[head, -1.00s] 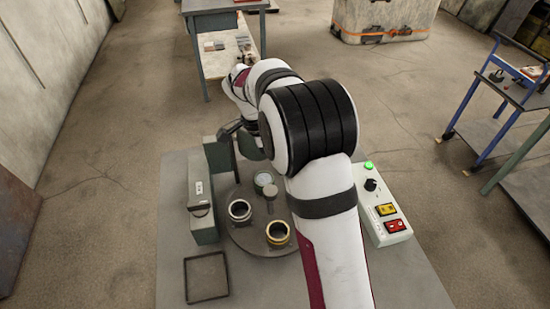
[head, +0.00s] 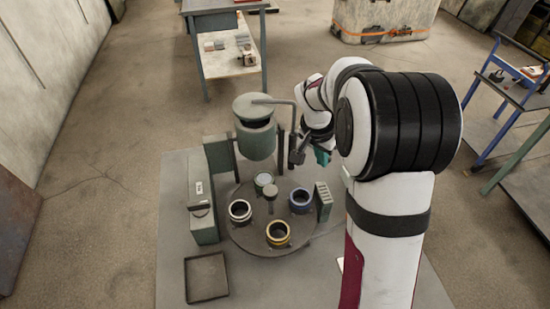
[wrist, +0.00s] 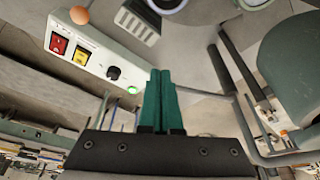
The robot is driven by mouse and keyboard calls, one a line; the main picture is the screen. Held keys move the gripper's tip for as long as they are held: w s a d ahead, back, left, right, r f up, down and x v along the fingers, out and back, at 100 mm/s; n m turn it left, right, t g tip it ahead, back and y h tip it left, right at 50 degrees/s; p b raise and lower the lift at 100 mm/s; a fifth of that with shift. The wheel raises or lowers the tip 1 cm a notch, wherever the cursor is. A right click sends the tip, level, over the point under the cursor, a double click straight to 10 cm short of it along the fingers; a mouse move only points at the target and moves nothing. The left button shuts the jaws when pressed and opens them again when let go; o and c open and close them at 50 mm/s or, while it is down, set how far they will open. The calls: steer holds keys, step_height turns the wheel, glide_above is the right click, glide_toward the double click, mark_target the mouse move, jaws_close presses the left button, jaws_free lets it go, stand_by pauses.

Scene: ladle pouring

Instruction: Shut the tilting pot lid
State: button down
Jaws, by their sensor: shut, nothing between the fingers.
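The green-grey tilting pot (head: 256,141) stands at the far edge of the base plate, between upright supports. Its round lid (head: 254,105) is over the top, with a dark gap between lid and pot body. A thin bent bar (head: 294,120) runs from the lid's top to the right and down. My gripper (head: 322,157) is right of the pot and bar, apart from the pot. In the wrist view my gripper (wrist: 161,74) has its teal fingers together and empty. The pot's side (wrist: 292,65) shows at the right there; the lid cannot be made out.
A green-grey box (head: 201,200) and a square tray (head: 206,277) are at the left. A control box (wrist: 85,45) with red and yellow switches shows in the wrist view. My arm covers the right side.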

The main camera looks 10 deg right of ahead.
steer(key=d, duration=0.1)
steer(key=w+d+n, duration=0.1)
steer(key=shift+d+n, duration=0.3)
steer(key=shift+d, duration=0.1)
steer(key=shift+w+d, duration=0.3)
steer(key=shift+d, duration=0.25)
steer(key=shift+w+d, duration=0.25)
steer(key=shift+d, duration=0.35)
steer(key=s+a+r, duration=0.4)
steer(key=s+r, duration=0.2)
steer(key=r, duration=0.4)
steer(key=s+a+f+n+y, duration=0.1)
steer(key=s+a, duration=0.4)
steer(key=s, duration=0.3)
steer(key=s+a+f+n+g+y, duration=0.1)
steer(key=s+a+y, duration=0.1)
steer(key=s+a, duration=0.4)
steer(key=s+a+f+n+g+y, duration=0.1)
steer(key=s+a, duration=0.5)
steer(key=s, duration=0.6)
steer(key=shift+f+n+y, duration=0.3)
steer(key=shift+f+n, duration=0.1)
steer(key=shift+f, duration=0.1)
